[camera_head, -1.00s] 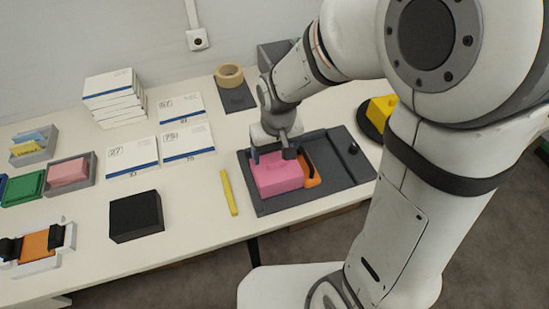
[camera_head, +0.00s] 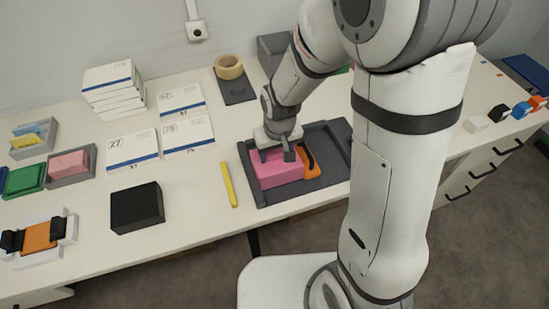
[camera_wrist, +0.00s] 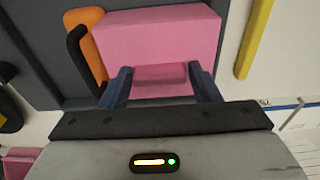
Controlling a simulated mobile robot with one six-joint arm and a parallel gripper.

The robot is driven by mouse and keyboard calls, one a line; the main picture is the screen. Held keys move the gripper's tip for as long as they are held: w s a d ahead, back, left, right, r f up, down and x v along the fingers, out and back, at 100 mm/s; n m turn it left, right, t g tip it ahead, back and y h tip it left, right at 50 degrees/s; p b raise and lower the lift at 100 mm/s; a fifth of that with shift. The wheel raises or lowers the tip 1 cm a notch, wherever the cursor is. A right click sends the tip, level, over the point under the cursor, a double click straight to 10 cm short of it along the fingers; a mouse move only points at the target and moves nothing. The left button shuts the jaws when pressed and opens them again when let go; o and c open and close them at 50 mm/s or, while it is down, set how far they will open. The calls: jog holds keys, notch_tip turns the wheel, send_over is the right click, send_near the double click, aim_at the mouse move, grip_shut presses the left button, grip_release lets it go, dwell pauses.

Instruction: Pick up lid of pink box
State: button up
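The pink box (camera_head: 275,172) sits in the left part of a dark grey tray (camera_head: 262,201) on the white table. My gripper (camera_head: 276,156) points down at its back edge. In the wrist view the pink box (camera_wrist: 160,38) fills the upper middle. The two blue-grey fingers of my gripper (camera_wrist: 160,80) stand apart, with a narrower pink part of the box between them. I cannot make out a seam between lid and box, or whether the fingers touch the pink. No lifted lid shows.
An orange and black item (camera_head: 310,167) stands close against the pink box's right side. A yellow stick (camera_head: 229,185) lies left of the tray. A black box (camera_head: 136,209), white cartons (camera_head: 131,149) and a tape roll (camera_head: 228,66) are further off. Bare table lies around the stick.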

jog(key=c, duration=0.6)
jog(key=shift+o, duration=0.2)
jog(key=shift+r, duration=0.1)
